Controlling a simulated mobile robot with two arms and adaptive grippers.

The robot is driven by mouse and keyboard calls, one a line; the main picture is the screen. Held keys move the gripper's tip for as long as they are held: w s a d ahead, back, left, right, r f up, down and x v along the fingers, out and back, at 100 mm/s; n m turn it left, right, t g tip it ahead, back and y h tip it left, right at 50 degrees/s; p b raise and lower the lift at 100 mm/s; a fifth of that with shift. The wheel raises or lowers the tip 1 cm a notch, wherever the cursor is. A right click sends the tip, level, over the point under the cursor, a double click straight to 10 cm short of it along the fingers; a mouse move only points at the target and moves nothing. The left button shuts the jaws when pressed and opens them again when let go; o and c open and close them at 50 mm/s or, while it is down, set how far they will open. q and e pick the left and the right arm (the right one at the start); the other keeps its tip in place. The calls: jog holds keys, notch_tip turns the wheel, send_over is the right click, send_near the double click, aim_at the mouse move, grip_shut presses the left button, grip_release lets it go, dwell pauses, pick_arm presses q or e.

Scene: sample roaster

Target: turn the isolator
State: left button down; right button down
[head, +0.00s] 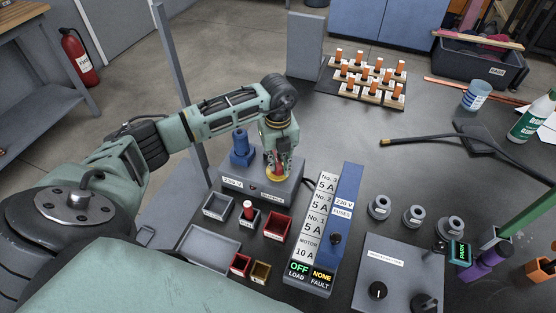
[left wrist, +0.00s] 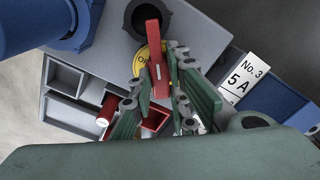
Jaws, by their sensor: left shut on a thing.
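The isolator is a red handle (left wrist: 154,45) on a round yellow plate (left wrist: 140,62), on top of a grey box (head: 240,187) with a "230 V" label. In the head view the yellow plate (head: 276,178) shows just under my left gripper (head: 278,166), which points down and covers most of the handle. In the left wrist view my left gripper (left wrist: 168,90) is shut on the red handle, with one finger on each side. The handle's near end is between the fingers and its far end sticks out past them. My right gripper is not in view.
A blue cylinder (head: 241,147) stands on the box, left of the gripper. Small bins, among them a red bin (head: 277,227), lie in front. A fuse panel (head: 325,230) reading "OFF" and "NONE" stands to the right.

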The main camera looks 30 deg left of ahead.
aim_at(278, 163)
pick_arm(q)
jog(key=shift+r, duration=0.1)
dwell(0.4)
jog(key=c, duration=1.7)
grip_release()
notch_tip(278, 163, up, 12)
jog(key=shift+f, duration=0.1)
